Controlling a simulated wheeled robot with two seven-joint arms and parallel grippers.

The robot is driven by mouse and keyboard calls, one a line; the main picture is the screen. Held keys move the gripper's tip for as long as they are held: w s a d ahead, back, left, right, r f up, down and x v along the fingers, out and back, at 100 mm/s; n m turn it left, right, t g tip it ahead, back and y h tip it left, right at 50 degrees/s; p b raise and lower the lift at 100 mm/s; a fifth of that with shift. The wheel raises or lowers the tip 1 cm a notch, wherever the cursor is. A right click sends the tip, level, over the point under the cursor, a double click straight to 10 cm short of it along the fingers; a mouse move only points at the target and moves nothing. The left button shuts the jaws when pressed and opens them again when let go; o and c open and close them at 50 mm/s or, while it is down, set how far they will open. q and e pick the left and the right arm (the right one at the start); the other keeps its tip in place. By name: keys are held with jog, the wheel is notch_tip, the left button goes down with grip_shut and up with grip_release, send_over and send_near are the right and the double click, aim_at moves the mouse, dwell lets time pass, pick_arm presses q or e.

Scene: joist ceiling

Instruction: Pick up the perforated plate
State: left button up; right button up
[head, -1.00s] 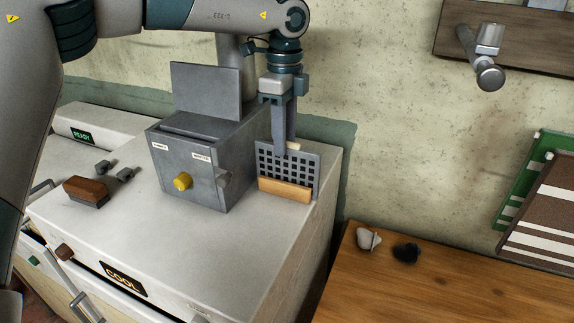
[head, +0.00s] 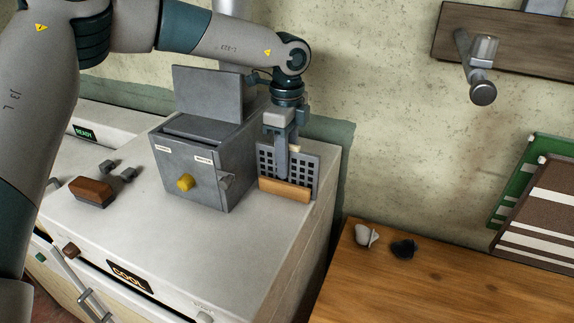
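The perforated plate (head: 304,174), a dark grey grid of square holes, stands upright on the white appliance. A light wooden block (head: 285,190) runs along its lower front, and a small pale peg (head: 294,149) shows at its top edge. My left gripper (head: 284,165) points down at the plate. One finger hangs in front of the grid; the other seems to pass behind the top edge and is mostly hidden. I cannot tell whether the fingers press on the plate. My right gripper is not in view.
A grey metal box (head: 202,172) with a raised lid and yellow knob stands close left of the plate. A brown block (head: 92,192) lies on the white appliance top (head: 150,235). A wooden table (head: 440,285) at right holds two small lumps.

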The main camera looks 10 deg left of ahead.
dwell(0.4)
pick_arm(q)
grip_shut()
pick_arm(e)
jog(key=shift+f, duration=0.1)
